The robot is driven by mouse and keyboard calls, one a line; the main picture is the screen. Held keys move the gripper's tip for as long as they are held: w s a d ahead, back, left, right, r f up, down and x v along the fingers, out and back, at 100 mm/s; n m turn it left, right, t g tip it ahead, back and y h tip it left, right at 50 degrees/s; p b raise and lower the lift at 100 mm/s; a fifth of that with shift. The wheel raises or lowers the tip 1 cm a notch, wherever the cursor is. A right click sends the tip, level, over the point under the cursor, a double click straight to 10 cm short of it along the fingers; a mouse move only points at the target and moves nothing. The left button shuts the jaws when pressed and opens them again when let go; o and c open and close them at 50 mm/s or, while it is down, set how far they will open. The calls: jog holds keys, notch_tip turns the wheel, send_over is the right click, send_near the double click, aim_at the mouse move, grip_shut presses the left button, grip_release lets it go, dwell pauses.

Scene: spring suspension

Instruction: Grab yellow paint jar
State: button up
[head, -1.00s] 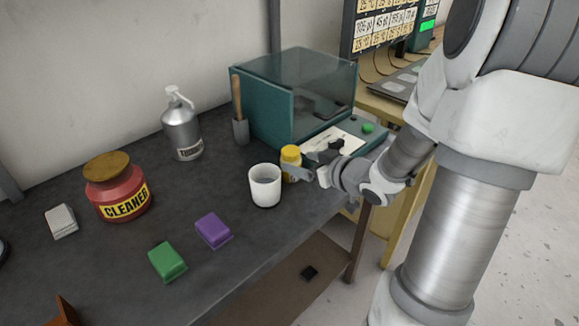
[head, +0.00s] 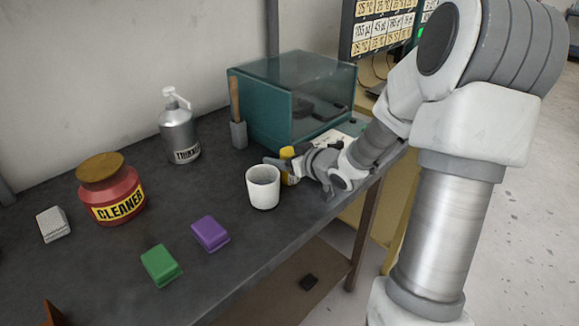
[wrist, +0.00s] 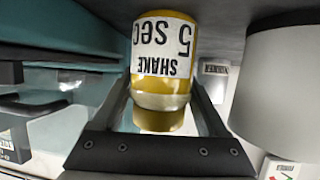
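The yellow paint jar (head: 288,153) stands on the dark bench, right behind the white cup and in front of the teal machine. In the head view my gripper (head: 281,166) is low over the bench at the jar and hides much of it. In the wrist view the jar (wrist: 162,60) appears upside down with a white "SHAKE 5 SEC" label. My two fingers are spread apart, one on each side of it. I cannot tell whether they touch it.
The white cup (head: 263,188) is close beside my gripper and also shows in the wrist view (wrist: 280,85). The teal machine (head: 262,112) stands behind. A metal bottle (head: 180,135), red cleaner jar (head: 112,197), purple block (head: 210,234) and green block (head: 161,265) are farther left.

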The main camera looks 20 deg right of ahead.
grip_shut()
